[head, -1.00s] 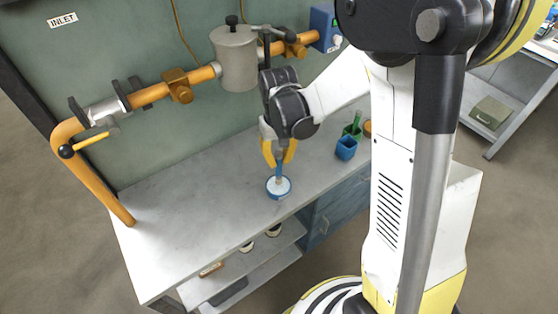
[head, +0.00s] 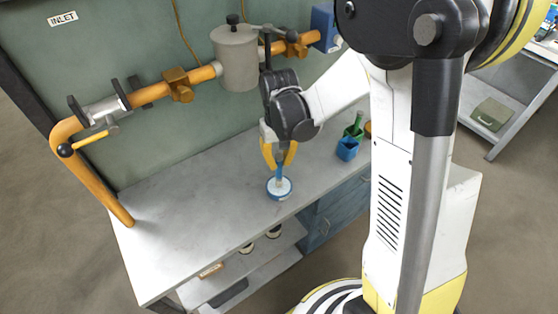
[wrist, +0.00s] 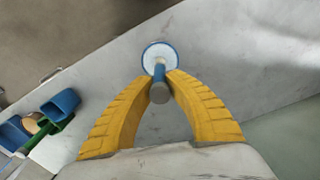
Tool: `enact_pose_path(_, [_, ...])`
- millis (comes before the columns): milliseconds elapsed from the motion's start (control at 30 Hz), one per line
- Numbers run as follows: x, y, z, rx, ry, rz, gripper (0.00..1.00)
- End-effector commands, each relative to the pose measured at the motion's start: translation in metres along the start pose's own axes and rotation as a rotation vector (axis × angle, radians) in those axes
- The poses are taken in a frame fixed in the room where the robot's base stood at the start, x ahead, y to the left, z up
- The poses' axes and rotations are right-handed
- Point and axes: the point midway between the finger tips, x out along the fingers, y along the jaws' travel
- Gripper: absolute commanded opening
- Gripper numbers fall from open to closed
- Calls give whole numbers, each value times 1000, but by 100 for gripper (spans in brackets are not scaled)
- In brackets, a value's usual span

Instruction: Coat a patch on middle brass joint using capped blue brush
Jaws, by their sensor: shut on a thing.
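My gripper (head: 279,163) points down over the bench and is shut on the blue brush (wrist: 160,74), whose grey handle end shows between the yellow fingers in the wrist view. The brush stands upright over a round white dish with a blue rim (head: 279,195); its lower end meets or overlaps the white surface, and its bristles and any cap are not visible. One brass joint (head: 180,85) sits on the orange pipe left of the grey pot, and another (head: 292,46) sits right of it. I cannot tell which is the middle one.
The grey pot (head: 236,62) and a silver valve with a yellow lever (head: 92,139) are on the pipe line. Blue and green holders (head: 347,148) stand to the right on the bench (head: 190,205). The bench's left part is clear. A lower shelf holds small items.

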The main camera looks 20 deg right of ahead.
Motion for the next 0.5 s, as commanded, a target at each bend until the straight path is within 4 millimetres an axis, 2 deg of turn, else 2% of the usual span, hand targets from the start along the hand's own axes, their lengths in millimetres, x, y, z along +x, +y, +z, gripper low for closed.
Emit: enact_pose_path(500, [7,0,0,0,0,0,0])
